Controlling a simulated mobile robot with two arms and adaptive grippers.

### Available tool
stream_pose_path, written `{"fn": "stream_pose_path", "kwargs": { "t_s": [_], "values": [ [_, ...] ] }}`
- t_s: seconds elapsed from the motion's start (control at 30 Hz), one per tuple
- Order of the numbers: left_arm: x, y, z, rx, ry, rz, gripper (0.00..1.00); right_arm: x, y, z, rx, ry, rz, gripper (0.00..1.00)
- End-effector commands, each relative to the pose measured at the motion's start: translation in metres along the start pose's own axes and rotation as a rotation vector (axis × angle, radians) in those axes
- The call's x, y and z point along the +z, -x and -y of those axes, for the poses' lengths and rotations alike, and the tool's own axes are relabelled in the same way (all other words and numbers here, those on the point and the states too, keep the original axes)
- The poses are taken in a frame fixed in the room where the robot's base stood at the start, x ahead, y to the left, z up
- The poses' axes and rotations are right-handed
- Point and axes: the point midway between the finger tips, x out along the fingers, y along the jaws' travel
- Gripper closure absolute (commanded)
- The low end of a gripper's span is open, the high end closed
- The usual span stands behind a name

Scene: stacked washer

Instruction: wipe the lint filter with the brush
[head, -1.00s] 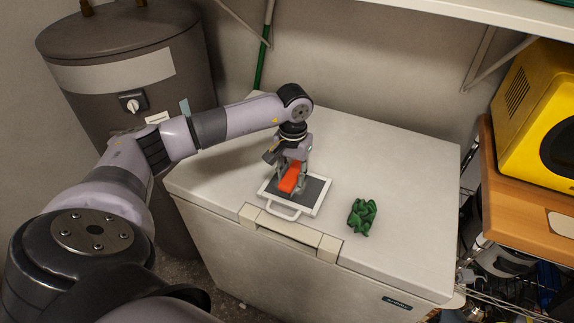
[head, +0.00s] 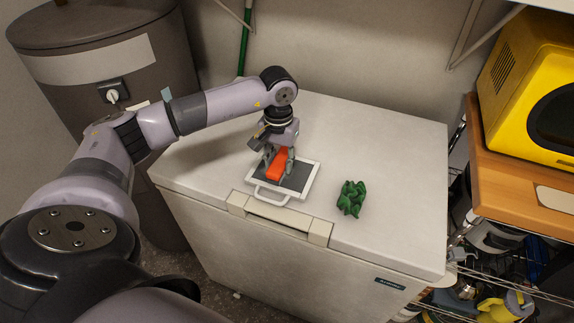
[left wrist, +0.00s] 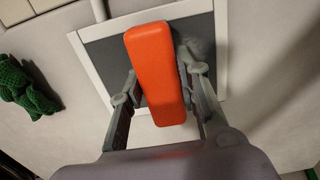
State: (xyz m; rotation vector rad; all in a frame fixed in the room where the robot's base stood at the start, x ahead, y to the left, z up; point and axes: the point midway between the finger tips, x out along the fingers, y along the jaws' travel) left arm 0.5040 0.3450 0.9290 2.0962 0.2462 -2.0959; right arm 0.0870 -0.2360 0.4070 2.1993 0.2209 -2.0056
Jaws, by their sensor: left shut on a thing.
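The brush (head: 278,163) is an orange-red block, also large in the left wrist view (left wrist: 156,72). My left gripper (head: 277,164) is shut on it, with one finger on each side; its fingers also show in the left wrist view (left wrist: 160,95). The lint filter (head: 297,190) is a dark grey screen in a white frame with a front handle, lying flat on the white chest lid. The brush is over the filter's screen; I cannot tell whether its underside touches the mesh. The filter's frame also shows in the left wrist view (left wrist: 221,50). My right gripper is not in view.
A crumpled green cloth-like thing (head: 351,198) lies on the chest lid (head: 385,160) right of the filter. A yellow appliance (head: 520,85) stands on a wooden shelf (head: 500,175) at the right. A dark tank (head: 75,60) stands at the left. The right of the lid is clear.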

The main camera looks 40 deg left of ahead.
Motion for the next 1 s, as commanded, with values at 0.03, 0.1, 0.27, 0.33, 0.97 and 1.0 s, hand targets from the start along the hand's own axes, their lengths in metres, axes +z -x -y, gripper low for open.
{"fn": "stream_pose_path", "kwargs": {
  "t_s": [0.03, 0.1, 0.27, 0.33, 0.97, 1.0],
  "values": [
    [0.000, -0.003, 0.006, -0.003, 0.002, 0.001, 0.92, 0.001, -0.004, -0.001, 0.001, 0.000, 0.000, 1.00],
    [0.000, -0.003, 0.011, -0.003, 0.002, 0.001, 0.92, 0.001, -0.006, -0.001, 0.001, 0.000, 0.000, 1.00],
    [0.001, -0.003, 0.015, -0.003, 0.001, 0.002, 0.92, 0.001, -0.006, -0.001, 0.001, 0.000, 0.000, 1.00],
    [0.001, -0.003, 0.018, -0.003, 0.001, 0.003, 0.92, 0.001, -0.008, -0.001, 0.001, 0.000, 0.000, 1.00],
    [0.001, 0.000, 0.053, -0.003, 0.001, 0.002, 0.92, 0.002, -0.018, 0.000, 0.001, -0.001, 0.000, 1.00],
    [0.001, 0.000, 0.053, -0.002, 0.001, 0.002, 0.92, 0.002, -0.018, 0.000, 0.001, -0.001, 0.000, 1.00]
  ]
}}
